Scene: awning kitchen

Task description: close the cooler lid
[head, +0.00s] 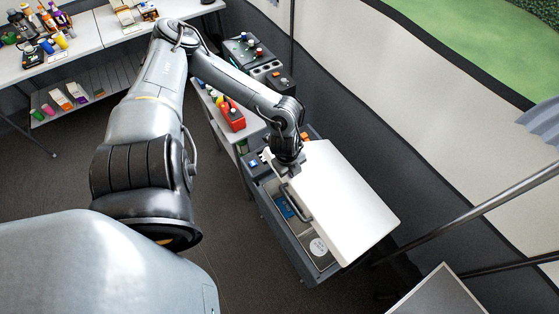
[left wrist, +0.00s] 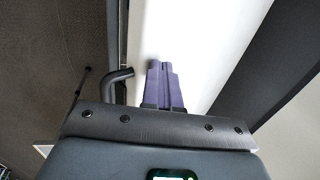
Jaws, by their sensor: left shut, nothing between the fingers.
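The cooler (head: 312,267) is a grey box at the centre right of the head view. Its white lid (head: 345,198) stands partly open, tilted up over the box, with the gap facing left. A dark bar handle (head: 299,207) runs along the lid's near edge; in the left wrist view a dark curved handle end (left wrist: 118,76) shows beside the white lid (left wrist: 205,45). My left gripper (head: 283,172) is at the lid's upper left corner. Its purple fingers (left wrist: 163,82) are shut and empty, in front of the lid's surface; contact cannot be told. My right gripper is not in view.
Inside the cooler are a blue item and a white round item (head: 318,247). A side table with a red container (head: 232,118) and a stove (head: 250,52) stands behind it. Tent wall and poles (head: 470,220) are close on the right. Floor at left is clear.

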